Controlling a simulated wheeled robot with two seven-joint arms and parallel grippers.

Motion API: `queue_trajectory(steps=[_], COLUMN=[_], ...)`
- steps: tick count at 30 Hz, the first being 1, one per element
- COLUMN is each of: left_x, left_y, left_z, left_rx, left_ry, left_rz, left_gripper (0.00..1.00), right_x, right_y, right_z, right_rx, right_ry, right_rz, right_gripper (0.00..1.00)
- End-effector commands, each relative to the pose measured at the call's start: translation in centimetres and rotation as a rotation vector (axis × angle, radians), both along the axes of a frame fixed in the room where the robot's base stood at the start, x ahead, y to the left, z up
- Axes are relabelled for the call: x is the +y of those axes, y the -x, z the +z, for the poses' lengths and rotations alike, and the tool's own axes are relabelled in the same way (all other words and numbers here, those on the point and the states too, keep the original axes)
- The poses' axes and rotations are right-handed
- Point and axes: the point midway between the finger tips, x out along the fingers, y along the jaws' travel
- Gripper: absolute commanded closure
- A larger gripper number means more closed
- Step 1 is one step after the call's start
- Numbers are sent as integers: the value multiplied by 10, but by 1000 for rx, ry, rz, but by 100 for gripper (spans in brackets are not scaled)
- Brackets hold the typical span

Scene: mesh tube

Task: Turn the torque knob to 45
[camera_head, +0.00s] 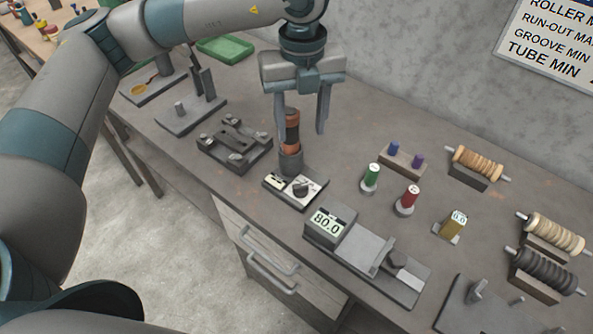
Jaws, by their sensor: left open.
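The torque knob (300,188) is a dark knob on a white dial, on a small dark base near the front edge of the bench. A small pale display sits on the left of that base; its reading and the knob's exact setting are too small to tell. An orange and black cylindrical tool (292,130) stands upright in a grey holder just behind the dial. My left gripper (302,140) points down above and behind the knob, open, with its fingers apart. The tool shows close to its left finger; I cannot tell whether they touch. My right gripper is out of view.
A gauge (329,222) reading 80.0 stands right of the knob. Green (371,177) and red (408,198) capped cylinders stand beyond it. A dark fixture (234,145) lies to the left. Several spools line the right side. A grey wall closes the back.

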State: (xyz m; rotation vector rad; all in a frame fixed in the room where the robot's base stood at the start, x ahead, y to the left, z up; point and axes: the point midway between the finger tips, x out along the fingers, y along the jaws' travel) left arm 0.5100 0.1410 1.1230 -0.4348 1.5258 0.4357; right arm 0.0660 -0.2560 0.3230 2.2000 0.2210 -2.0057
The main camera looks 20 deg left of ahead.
Motion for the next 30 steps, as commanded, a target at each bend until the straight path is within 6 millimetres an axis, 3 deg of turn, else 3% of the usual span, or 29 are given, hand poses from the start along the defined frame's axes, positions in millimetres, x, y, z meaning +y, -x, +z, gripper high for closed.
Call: queue_trajectory(steps=[8,14,20,30], left_x=[0,1,1,1], left_y=[0,0,0,0], left_z=[-2,-14,-41,-102], left_rx=[1,3,5,6], left_ry=[1,-1,0,-1], left_rz=[0,1,1,2], left_gripper=[52,52,52,52], right_x=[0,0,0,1], right_y=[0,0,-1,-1], right_z=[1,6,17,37], right_rx=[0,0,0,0], right_ry=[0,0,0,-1], right_rz=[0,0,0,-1], right_gripper=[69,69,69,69])
